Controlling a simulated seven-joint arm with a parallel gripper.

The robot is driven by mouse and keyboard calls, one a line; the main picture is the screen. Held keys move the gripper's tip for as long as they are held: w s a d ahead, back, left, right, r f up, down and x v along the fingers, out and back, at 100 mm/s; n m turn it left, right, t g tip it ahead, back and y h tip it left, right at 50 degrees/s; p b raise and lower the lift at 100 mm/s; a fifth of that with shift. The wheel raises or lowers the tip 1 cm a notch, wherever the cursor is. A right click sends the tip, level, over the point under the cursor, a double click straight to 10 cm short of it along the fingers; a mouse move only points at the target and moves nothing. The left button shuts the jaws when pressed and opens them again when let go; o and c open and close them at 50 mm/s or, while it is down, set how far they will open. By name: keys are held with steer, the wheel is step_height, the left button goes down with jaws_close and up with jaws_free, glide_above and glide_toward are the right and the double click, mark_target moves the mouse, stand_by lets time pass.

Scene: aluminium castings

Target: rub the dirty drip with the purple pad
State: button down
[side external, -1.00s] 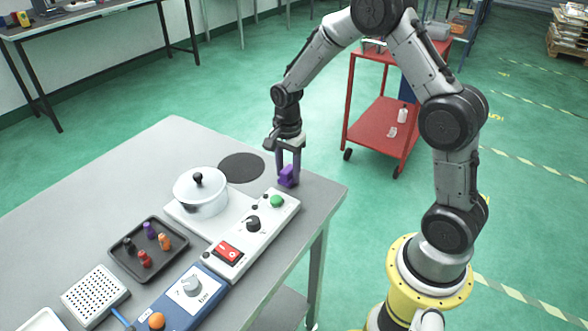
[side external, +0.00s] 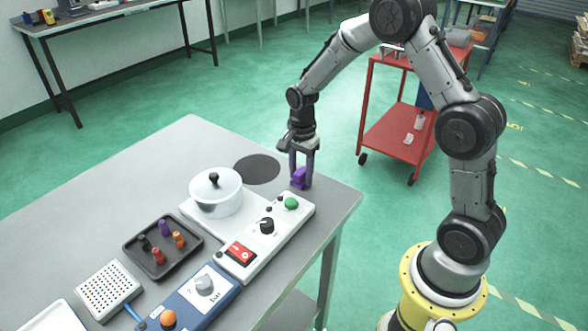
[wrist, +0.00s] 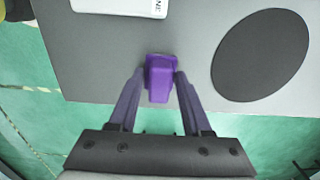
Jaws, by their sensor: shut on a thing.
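My gripper (side external: 302,174) points down near the right edge of the grey table. It is shut on the purple pad (side external: 299,180), a small block with a wider head. In the wrist view the pad (wrist: 158,80) sits between my two fingertips, over the table's edge strip. The pad is at or very near the table top; I cannot tell whether it touches. I cannot make out a dirty drip in either view; the pad and fingers may hide it.
A flat dark disc (side external: 257,169) lies beside the pad. A white control box (side external: 257,245) with a green button is close in front of my gripper.

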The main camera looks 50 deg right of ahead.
mark_target(311, 188)
steer(key=shift+s, duration=1.6)
step_height(311, 188, up, 8)
steer(key=shift+w, duration=0.1)
